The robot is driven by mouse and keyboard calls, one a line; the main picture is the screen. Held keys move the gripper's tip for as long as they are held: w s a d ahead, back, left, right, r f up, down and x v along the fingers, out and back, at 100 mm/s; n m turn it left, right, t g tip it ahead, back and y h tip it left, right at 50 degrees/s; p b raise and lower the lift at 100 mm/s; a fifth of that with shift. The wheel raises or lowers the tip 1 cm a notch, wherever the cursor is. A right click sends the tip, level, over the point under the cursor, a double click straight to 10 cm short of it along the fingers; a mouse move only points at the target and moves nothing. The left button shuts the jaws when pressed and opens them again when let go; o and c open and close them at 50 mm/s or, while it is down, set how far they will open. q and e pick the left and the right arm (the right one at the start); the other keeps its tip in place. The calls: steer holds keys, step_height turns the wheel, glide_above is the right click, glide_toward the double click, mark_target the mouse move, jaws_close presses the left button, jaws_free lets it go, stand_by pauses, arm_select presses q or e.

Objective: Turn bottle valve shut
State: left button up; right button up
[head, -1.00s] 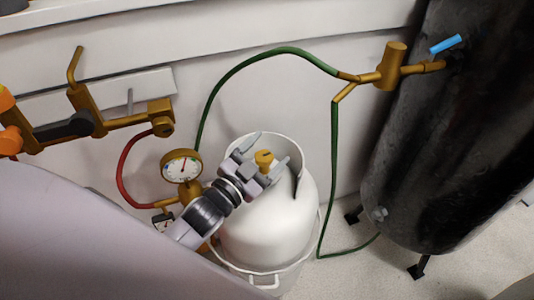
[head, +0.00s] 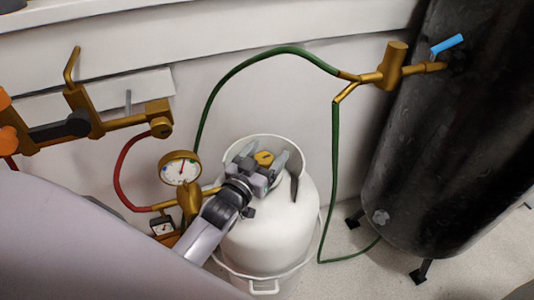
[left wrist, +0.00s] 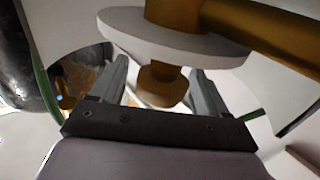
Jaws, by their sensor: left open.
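The white gas bottle (head: 268,225) stands upright on the floor inside a white collar. Its brass valve knob (head: 264,158) sits at the top and also shows in the left wrist view (left wrist: 162,85). My left gripper (head: 266,163) is at the bottle top, its fingers open on either side of the valve knob. In the left wrist view the fingers (left wrist: 160,85) stand apart with the brass piece between them; I cannot tell whether they touch it. My right gripper is not in view.
A round pressure gauge (head: 180,168) on brass fittings stands left of the bottle, close to my left arm. A green hose (head: 335,180) loops behind and right. A black tank (head: 415,150) with a blue lever (head: 447,45) stands right. Brass torch-like piping (head: 100,120) is at left.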

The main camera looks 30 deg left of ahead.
arm_select(q)
steer(key=shift+w, duration=0.25)
steer(key=c, duration=1)
steer(key=shift+o, duration=0.2)
steer(key=shift+d+r+m+h+p, duration=0.1)
steer(key=shift+r+m+h+p, duration=0.1)
steer(key=shift+m+h+p, duration=0.4)
steer(key=shift+f+h, duration=0.1)
steer(key=shift+h, duration=0.4)
steer(key=o, duration=1)
steer(key=shift+c, duration=0.2)
